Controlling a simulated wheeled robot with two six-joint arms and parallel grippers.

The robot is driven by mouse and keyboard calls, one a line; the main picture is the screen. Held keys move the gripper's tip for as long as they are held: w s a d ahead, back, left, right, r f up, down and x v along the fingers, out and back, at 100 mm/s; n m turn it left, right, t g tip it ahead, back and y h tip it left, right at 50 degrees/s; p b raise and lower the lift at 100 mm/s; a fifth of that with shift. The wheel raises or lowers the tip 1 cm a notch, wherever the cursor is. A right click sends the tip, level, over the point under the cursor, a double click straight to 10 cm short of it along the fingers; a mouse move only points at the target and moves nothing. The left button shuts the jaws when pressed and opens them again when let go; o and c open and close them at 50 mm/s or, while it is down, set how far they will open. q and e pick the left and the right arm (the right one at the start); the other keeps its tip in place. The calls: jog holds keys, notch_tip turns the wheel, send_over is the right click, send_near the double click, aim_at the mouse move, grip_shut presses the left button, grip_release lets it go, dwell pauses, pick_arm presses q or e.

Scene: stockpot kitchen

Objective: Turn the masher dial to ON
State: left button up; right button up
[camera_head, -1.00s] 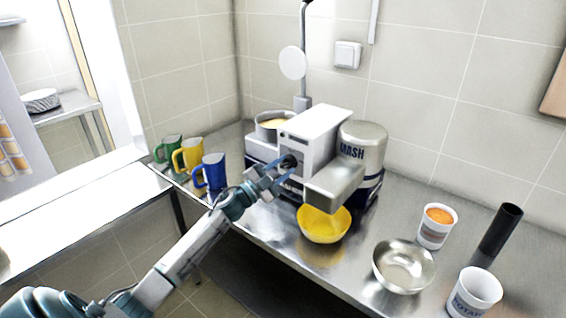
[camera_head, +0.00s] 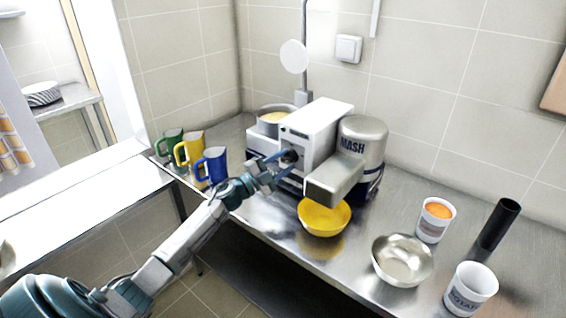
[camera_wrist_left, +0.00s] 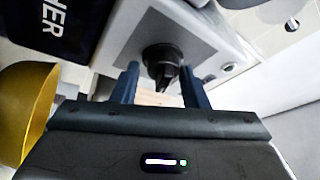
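The masher (camera_head: 316,135) stands on the steel counter, a white box with a steel drum (camera_head: 361,145) marked MASH on its right. Its black dial (camera_wrist_left: 162,62) sits on a grey panel and shows in the left wrist view, with its pointed grip between the finger tips. In the head view the dial (camera_head: 289,156) is partly covered by my left gripper (camera_head: 279,165). My left gripper (camera_wrist_left: 160,84) is open, its blue fingers on either side of the dial with gaps visible. The ON marking cannot be made out. My right gripper is not in view.
A yellow bowl (camera_head: 325,216) sits under the masher's spout. Blue (camera_head: 214,166), yellow (camera_head: 188,150) and green (camera_head: 170,143) mugs stand left of the gripper. A steel bowl (camera_head: 402,261), two white tubs and a black cylinder (camera_head: 500,226) are at the right.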

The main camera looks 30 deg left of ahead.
pick_arm(q)
jog(key=shift+o, duration=1)
jog(key=shift+a, duration=0.1)
jog(key=shift+r, duration=0.1)
jog(key=b+v, duration=0.4)
jog(key=v, duration=0.7)
